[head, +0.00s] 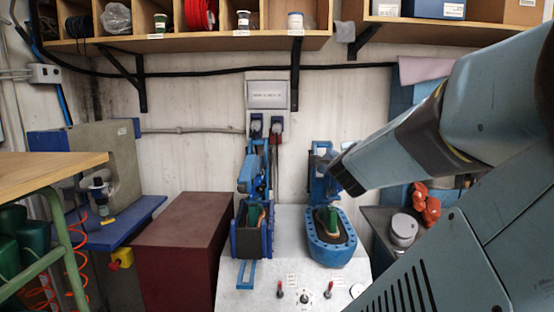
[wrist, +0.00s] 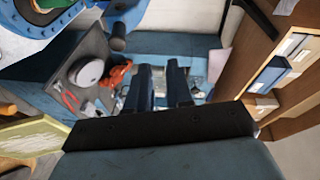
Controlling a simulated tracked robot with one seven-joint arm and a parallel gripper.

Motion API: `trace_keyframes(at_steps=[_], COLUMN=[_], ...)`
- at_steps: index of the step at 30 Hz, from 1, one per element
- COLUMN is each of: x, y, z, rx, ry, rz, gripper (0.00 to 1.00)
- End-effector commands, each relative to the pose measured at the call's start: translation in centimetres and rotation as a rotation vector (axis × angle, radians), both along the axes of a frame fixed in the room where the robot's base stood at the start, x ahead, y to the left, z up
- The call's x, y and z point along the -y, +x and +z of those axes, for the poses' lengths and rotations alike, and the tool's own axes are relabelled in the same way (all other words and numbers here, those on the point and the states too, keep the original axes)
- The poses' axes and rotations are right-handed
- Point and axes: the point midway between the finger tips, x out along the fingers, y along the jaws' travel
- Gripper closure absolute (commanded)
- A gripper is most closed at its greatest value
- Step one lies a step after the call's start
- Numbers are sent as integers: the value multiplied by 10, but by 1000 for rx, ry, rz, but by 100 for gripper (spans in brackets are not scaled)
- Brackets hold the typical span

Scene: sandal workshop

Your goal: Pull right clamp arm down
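The right clamp arm (head: 322,172) is blue and stands raised behind the right press's blue oval base (head: 329,252). My arm hides part of its right side in the head view. A green block (head: 329,216) sits in the base. In the wrist view, the blue base with bolts (wrist: 22,18) shows at the top left, and a blue bar with a dark round end (wrist: 118,40) juts out near it; I cannot tell whether this is the clamp arm. My gripper (wrist: 160,70) has two dark fingers with a gap between them, holding nothing visible. It is apart from the bar.
The left press (head: 252,225) has its own raised blue arm. A dark side table (wrist: 60,65) holds a white round container (wrist: 86,70) and orange objects (wrist: 116,76). Wooden shelves (head: 200,42) hang above. A maroon box (head: 180,245) stands left of the presses.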

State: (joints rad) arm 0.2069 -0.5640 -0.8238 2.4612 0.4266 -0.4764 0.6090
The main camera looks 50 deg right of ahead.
Motion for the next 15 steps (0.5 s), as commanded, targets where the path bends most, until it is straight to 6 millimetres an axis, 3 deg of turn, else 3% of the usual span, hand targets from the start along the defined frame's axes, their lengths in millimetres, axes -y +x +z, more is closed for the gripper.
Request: trace_keyframes(at_steps=[6,15], x=[31,65], y=[17,37], z=[29,58], rx=[-57,-143], ry=[74,211], rz=[48,107], gripper=[100,100])
